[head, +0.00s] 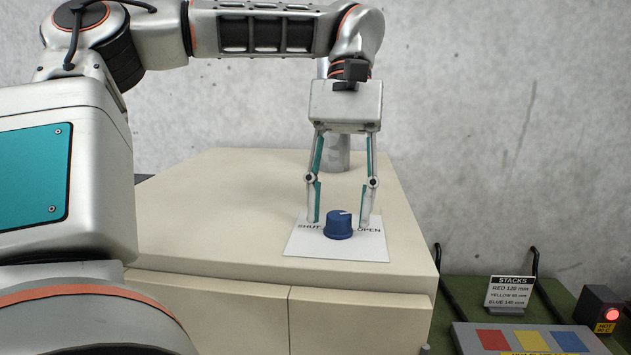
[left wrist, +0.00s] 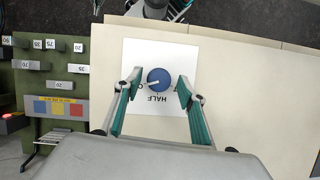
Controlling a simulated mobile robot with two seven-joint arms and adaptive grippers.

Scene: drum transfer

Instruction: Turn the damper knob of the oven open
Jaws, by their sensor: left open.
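The damper knob (head: 338,226) is a blue round knob on a white label sheet (head: 300,245) on top of the cream oven (head: 200,215). The sheet reads SHUT at left and OPEN at right in the head view. In the left wrist view the knob (left wrist: 160,77) has a white pointer mark aimed left and slightly down, toward lettering partly hidden by a finger; HALF is below it. My left gripper (head: 339,220) points down, its teal fingers open on either side of the knob with gaps on both sides. My right gripper does not show.
A metal pipe (head: 336,155) rises behind the knob. To the right is a green bench (head: 470,300) with a STACKS sign (head: 510,292), a grey board (head: 470,338) with coloured squares and a box with a lit red lamp (head: 612,315). The oven top left of the sheet is clear.

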